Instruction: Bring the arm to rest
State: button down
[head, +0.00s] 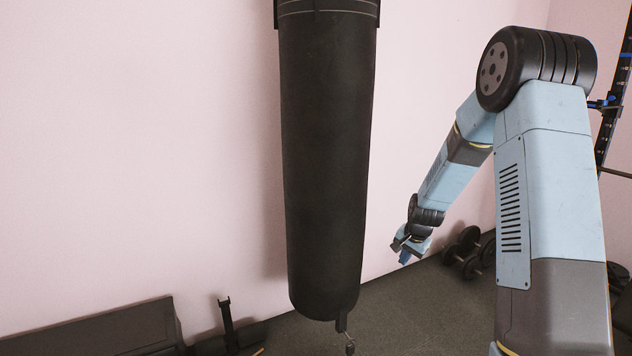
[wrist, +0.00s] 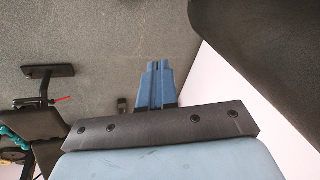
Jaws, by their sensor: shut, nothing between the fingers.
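My arm rises on the right of the head view and bends down toward the middle. My gripper (head: 405,255) hangs at its end, in front of the pale wall and to the right of the punching bag. In the wrist view my gripper (wrist: 155,68) shows two blue fingers side by side, shut with nothing between them. The fingers are clear of any surface, with the grey floor (wrist: 100,45) behind them.
A black punching bag (head: 325,160) hangs left of my arm; it also shows in the wrist view (wrist: 270,50). Dumbbells (head: 467,255) lie on the floor by the wall. A dark bench (head: 100,330) stands at lower left. A rack (head: 612,100) is at far right.

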jog(key=s+a+r+n, duration=0.2)
jog(key=s+r, duration=0.6)
jog(key=r, duration=0.3)
jog(key=s+a+r+n, duration=0.1)
jog(key=s+r+n, duration=0.1)
jog(key=s+r, duration=0.75)
jog(key=s+r+n+t, duration=0.1)
jog(key=s+r, duration=0.3)
jog(key=s, duration=0.6)
jog(key=s+a+r+n, duration=0.1)
jog(key=s+r+n, duration=0.2)
jog(key=s, duration=0.8)
jog(key=shift+r+t+h, duration=0.4)
jog(key=shift+r, duration=0.55)
